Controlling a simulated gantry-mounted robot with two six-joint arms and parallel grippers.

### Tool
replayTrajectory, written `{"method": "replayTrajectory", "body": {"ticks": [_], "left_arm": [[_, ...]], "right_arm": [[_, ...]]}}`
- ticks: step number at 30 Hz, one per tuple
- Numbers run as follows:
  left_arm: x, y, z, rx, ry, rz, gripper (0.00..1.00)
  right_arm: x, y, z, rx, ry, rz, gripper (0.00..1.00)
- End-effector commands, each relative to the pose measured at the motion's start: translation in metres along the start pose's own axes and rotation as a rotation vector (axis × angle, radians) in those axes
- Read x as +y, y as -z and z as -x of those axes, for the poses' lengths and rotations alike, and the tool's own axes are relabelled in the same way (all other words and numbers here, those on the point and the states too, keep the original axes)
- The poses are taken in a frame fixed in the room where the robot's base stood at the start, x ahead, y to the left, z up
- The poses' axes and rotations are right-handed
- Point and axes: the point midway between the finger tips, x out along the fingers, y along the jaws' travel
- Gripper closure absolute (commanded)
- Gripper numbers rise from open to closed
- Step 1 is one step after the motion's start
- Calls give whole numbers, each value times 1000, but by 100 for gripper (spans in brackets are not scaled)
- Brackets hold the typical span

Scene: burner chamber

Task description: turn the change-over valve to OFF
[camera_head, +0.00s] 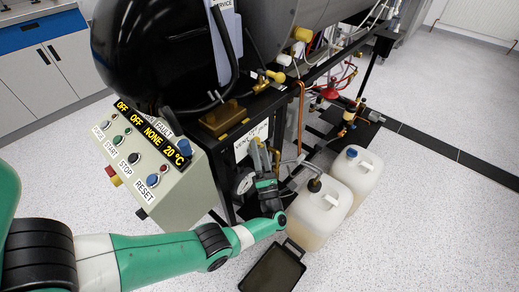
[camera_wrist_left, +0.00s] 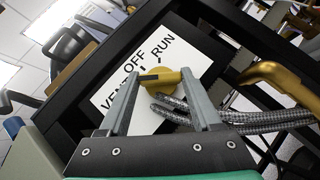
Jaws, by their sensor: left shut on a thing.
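The change-over valve has a yellow knob (camera_wrist_left: 165,80) on a white plate (camera_wrist_left: 107,98) lettered VENT, OFF and RUN. In the left wrist view my left gripper (camera_wrist_left: 160,76) has one finger on each side of the knob and is shut on it. A dark mark on the knob lies toward its left side in this view. I cannot tell exactly which word it lines up with. In the head view the left gripper (camera_head: 264,158) is at the frame below the black vessel, and the knob is hard to make out there. My right gripper is not in view.
Braided hoses (camera_wrist_left: 235,119) and a brass fitting (camera_wrist_left: 270,75) lie close to the right finger. A control box (camera_head: 150,165) stands left of the gripper. Jugs (camera_head: 318,215) and a black tray (camera_head: 272,268) are on the floor nearby.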

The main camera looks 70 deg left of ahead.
Motion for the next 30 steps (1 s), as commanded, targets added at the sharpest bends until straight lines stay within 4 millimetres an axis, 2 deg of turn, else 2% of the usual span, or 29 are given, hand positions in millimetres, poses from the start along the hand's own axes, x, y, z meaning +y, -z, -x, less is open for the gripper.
{"method": "replayTrajectory", "body": {"ticks": [8,14,30], "left_arm": [[2,0,-1,1,10,-11,91],[5,-2,-2,1,60,-61,91],[12,-5,-5,2,359,-359,91]], "right_arm": [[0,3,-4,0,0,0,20],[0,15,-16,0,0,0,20],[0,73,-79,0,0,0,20]]}}
